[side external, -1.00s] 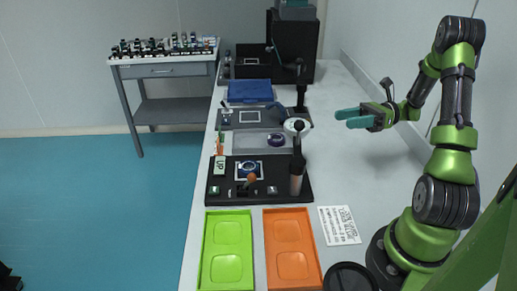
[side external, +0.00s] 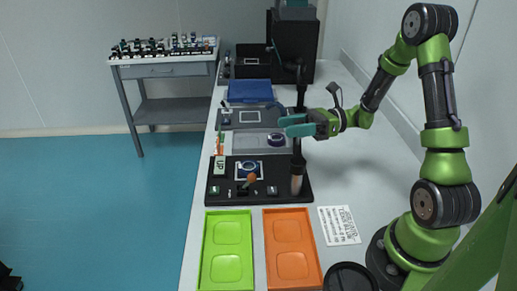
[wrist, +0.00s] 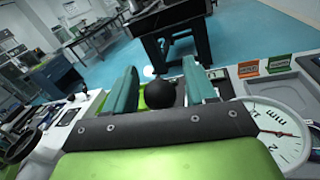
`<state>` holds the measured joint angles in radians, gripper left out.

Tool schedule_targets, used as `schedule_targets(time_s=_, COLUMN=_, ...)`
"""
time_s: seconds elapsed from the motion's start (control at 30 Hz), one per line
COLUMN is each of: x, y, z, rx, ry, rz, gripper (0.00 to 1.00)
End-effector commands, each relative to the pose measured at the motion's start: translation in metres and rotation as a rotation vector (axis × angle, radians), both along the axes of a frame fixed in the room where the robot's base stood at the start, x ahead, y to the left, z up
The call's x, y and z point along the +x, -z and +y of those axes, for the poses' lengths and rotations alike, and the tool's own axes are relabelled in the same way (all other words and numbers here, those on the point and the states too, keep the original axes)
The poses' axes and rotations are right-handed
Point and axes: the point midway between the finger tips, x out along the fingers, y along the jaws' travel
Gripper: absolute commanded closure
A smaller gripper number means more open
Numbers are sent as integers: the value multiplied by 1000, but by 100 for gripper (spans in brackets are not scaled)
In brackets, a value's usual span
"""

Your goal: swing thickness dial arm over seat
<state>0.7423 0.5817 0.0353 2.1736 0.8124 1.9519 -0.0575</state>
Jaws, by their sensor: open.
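My gripper (side external: 287,126) is open at the back of the black board, in front of the dial's place. In the wrist view, my gripper's two teal fingers (wrist: 160,90) stand either side of a black ball knob (wrist: 160,94); I cannot tell whether they touch it. The white thickness dial (wrist: 279,133), marked mm, shows right of my gripper in the wrist view. In the side view my gripper hides it. A dark post (side external: 298,160) with a pale lower part stands at the board's right. A round blue-ringed piece (side external: 249,169), perhaps the seat, lies on the board.
Green (side external: 228,213) and orange (side external: 287,211) trays lie in front of the black board (side external: 225,192). A printed card (side external: 339,225) lies right of them. A grey plate with a dark round piece (side external: 276,140) is behind. The bench right of the board is mostly clear.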

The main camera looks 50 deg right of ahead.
Motion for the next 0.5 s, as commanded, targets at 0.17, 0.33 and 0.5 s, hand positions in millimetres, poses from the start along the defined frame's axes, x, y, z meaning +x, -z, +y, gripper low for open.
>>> schedule_targets(time_s=0.17, x=2, y=0, z=3, rx=-1, ry=0, rz=1, gripper=44)
schedule_targets(time_s=0.33, x=2, y=0, z=3, rx=0, ry=0, rz=0, gripper=46)
schedule_targets(time_s=0.5, x=2, y=0, z=3, rx=0, ry=0, rz=0, gripper=72)
